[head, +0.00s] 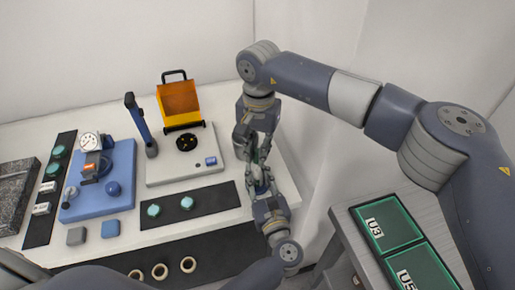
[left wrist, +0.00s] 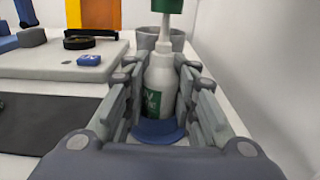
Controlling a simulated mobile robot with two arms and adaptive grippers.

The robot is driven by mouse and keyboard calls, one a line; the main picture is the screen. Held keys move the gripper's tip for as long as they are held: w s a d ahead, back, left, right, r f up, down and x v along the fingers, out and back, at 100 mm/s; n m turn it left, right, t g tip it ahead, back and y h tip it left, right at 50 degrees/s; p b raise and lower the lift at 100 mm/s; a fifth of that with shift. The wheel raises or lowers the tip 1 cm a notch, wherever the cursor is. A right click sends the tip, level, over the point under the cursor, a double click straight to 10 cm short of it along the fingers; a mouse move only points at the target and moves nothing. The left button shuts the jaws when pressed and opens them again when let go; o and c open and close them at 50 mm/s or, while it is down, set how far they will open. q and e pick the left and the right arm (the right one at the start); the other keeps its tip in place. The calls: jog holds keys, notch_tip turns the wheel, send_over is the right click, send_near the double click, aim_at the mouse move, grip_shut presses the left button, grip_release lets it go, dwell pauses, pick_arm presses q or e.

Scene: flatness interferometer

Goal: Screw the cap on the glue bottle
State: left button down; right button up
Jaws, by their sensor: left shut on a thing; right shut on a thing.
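The glue bottle (left wrist: 160,82) is white with a green label and a thin nozzle. It stands upright in a blue round holder (left wrist: 158,131) in the left wrist view. My left gripper (left wrist: 160,100) has its fingers on both sides of the bottle, shut on it. The green cap (left wrist: 168,5) is at the nozzle's top, cut off by the picture edge; I cannot tell how far it is seated. In the head view my right gripper (head: 256,155) points down from above, shut on the cap, just over my left gripper (head: 259,182). The grippers mostly hide bottle and cap there.
A grey cup-like container (left wrist: 178,39) stands behind the bottle. A side table holds green trays (head: 388,224).

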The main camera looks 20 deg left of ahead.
pick_arm(q)
jog(key=shift+f, duration=0.1)
pick_arm(e)
jog(key=shift+s+f+m, duration=0.1)
jog(key=shift+f+m, duration=0.2)
jog(key=shift+f, duration=0.55)
pick_arm(q)
jog(key=shift+f, duration=0.1)
pick_arm(e)
jog(key=shift+f, duration=0.6)
jog(key=o, duration=0.6)
jog(key=shift+o, duration=0.2)
jog(key=shift+r, duration=2.3)
pick_arm(q)
jog(key=shift+d, duration=0.1)
jog(key=shift+f, duration=0.1)
pick_arm(e)
jog(key=shift+o, duration=0.3)
